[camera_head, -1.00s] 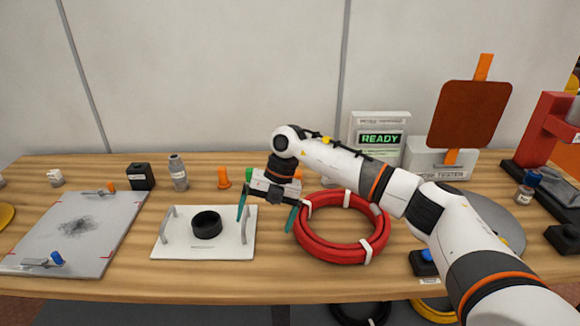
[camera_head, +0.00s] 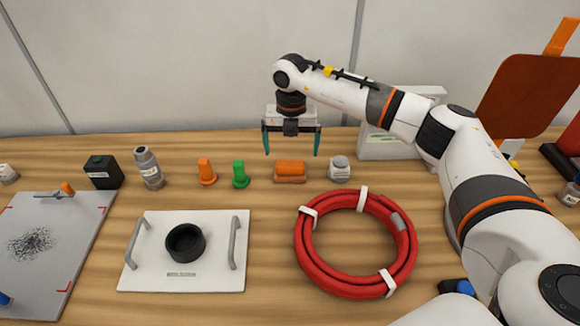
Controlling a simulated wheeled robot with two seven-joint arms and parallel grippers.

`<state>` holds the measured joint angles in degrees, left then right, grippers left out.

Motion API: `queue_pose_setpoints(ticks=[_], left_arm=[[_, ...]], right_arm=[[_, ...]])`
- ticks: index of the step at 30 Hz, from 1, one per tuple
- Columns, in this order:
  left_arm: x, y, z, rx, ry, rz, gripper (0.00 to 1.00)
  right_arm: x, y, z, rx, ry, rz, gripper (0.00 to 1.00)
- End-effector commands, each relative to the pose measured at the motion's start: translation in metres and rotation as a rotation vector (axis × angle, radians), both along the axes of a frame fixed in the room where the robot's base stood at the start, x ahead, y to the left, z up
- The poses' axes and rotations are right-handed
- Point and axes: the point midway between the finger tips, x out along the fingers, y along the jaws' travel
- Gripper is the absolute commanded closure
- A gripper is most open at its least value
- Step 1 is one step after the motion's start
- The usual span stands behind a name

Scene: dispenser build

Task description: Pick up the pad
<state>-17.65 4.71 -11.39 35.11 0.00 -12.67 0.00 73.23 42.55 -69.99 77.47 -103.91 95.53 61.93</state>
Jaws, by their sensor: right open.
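The pad (camera_head: 290,172) seems to be the small orange block on a tan base, lying near the back of the wooden table. My right gripper (camera_head: 291,142) is open and empty, pointing down, with its two teal fingers spread. It shows above the pad in the picture, with the fingertips apart from it; how far in depth I cannot tell. My left gripper is not in view.
A green peg (camera_head: 240,175) and an orange peg (camera_head: 207,172) stand left of the pad, and a small grey jar (camera_head: 340,168) stands right. A red hose coil (camera_head: 357,283) and a white plate with handles (camera_head: 215,280) lie nearer. Bare table lies between them.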

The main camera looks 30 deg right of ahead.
Motion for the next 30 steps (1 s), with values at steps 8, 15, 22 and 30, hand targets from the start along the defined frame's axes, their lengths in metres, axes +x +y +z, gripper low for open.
queue_pose_setpoints(ticks=[8, 15, 22, 30], left_arm=[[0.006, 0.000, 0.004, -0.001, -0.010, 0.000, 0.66], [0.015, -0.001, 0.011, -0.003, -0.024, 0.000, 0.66], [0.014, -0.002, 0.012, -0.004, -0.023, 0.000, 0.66], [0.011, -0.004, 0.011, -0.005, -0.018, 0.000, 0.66]], right_arm=[[0.001, 0.000, -0.025, 0.001, 0.002, 0.000, 0.00], [0.005, 0.000, -0.059, 0.001, 0.002, 0.000, 0.00], [0.005, 0.000, -0.072, 0.002, -0.001, 0.000, 0.00], [0.005, 0.000, -0.071, 0.002, -0.001, 0.000, 0.21]])
